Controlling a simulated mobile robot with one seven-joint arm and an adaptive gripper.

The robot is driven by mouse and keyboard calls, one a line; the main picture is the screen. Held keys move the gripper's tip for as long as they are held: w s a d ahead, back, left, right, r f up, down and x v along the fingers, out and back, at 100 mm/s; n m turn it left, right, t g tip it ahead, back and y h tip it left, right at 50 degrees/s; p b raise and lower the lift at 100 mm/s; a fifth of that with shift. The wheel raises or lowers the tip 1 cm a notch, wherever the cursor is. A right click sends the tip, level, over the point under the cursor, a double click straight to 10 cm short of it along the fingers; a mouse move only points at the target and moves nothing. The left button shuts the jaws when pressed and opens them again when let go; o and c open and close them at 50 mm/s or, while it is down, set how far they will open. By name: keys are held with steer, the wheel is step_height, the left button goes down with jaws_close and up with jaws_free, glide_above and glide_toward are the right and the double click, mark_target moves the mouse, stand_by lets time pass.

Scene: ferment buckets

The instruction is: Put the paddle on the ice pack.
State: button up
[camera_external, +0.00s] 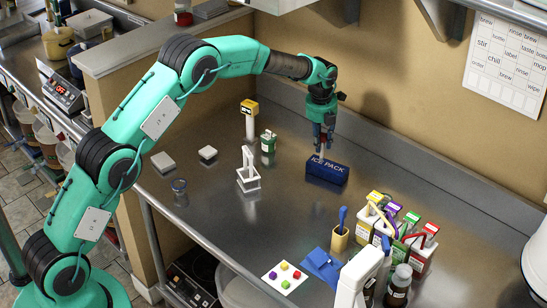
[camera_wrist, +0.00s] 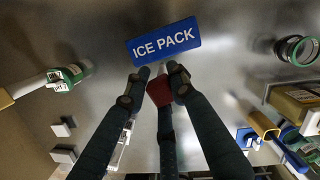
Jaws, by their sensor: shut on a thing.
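The ice pack (camera_external: 327,172) is a blue block with white lettering, lying near the back of the steel counter. In the wrist view the ice pack (camera_wrist: 164,42) is just beyond my fingertips. My gripper (camera_external: 323,145) points down at the ice pack from above. In the wrist view my gripper (camera_wrist: 158,86) is shut on a small red piece, the paddle (camera_wrist: 160,91), with a pale part by the fingertips. The fingers hide most of the paddle. I cannot tell whether the paddle touches the ice pack.
A white stand (camera_external: 248,178) and a green bottle (camera_external: 268,142) are to the left. Several coloured jugs (camera_external: 420,250), a tan cup (camera_external: 339,238) with a blue handle and a blue cloth (camera_external: 322,265) are at the front right. The counter between is clear. A wall stands behind the ice pack.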

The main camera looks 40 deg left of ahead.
steer(key=shift+w+f, duration=0.15)
steer(key=shift+w, duration=1.75)
steer(key=shift+f, duration=0.1)
steer(key=shift+f, duration=1.7)
steer(key=shift+f, duration=0.15)
steer(key=o, duration=1)
step_height(320, 180, up, 12)
steer(key=s, duration=0.1)
steer(key=shift+s+d+p, duration=0.25)
steer(key=shift+s+p, duration=0.05)
steer(key=shift+s, duration=0.05)
